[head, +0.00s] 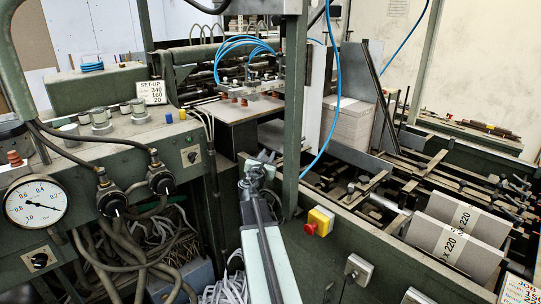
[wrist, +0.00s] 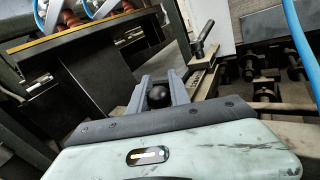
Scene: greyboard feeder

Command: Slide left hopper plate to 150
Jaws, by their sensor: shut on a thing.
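My gripper (head: 262,160) is at the middle of the head view, beside the dark green upright post. In the wrist view my gripper (wrist: 165,90) has its two grey fingers shut on a round black knob (wrist: 158,97). Just past the fingers, a metal bar (wrist: 203,75) carries a black clamp lever (wrist: 204,40). A pale upright plate (head: 319,90) stands behind the post in the head view and looks like the left hopper plate. How the knob joins it is hidden. No scale reading can be made out.
The green post (head: 295,120) stands close to my gripper. A blue hose (head: 334,100) hangs to its right. A stack of board (head: 351,115) stands in the hopper. A red-and-yellow stop button (head: 318,221) and a gauge (head: 36,202) are on the front panels.

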